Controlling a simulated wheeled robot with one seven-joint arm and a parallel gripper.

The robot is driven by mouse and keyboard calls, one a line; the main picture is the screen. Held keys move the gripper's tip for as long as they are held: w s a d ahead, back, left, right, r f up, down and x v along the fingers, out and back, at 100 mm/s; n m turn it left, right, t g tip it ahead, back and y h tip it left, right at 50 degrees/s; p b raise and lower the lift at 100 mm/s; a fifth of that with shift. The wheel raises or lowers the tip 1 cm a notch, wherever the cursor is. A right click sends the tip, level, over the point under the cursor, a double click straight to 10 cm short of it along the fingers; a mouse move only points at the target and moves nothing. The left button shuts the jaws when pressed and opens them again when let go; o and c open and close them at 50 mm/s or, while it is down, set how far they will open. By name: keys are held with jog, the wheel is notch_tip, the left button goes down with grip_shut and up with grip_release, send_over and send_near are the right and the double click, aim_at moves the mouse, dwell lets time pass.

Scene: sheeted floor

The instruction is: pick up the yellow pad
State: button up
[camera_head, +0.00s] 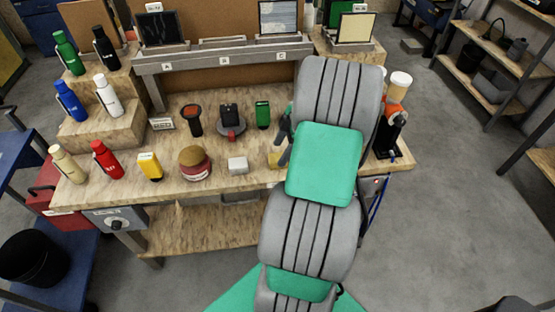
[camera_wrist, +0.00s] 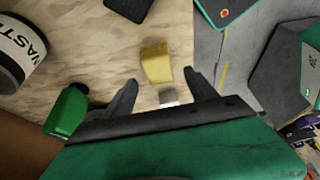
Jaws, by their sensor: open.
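The yellow pad (camera_wrist: 156,62) is a small pale yellow block lying on the wooden bench top in the wrist view, close to the bench edge. In the head view a part of it (camera_head: 274,157) shows beside my arm, which hides the rest. My gripper (camera_wrist: 161,84) is open, its two dark fingers spread, with the pad ahead of and roughly between the fingertips. Nothing is held. A small whitish piece (camera_wrist: 169,97) shows between the fingers, nearer the palm; I cannot tell what it is. In the head view my gripper is mostly hidden behind my arm.
A green item (camera_head: 262,114) stands behind. In the wrist view a green object (camera_wrist: 67,112) is near the left finger.

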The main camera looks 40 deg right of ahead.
aim_at(278, 157)
jog(key=p+x, duration=0.1)
jog(key=x, duration=0.3)
jog(key=shift+s+d+f, duration=0.1)
jog(key=shift+d+f, duration=0.05)
jog(key=shift+f, duration=0.05)
jog(key=shift+c, duration=0.4)
grip_shut()
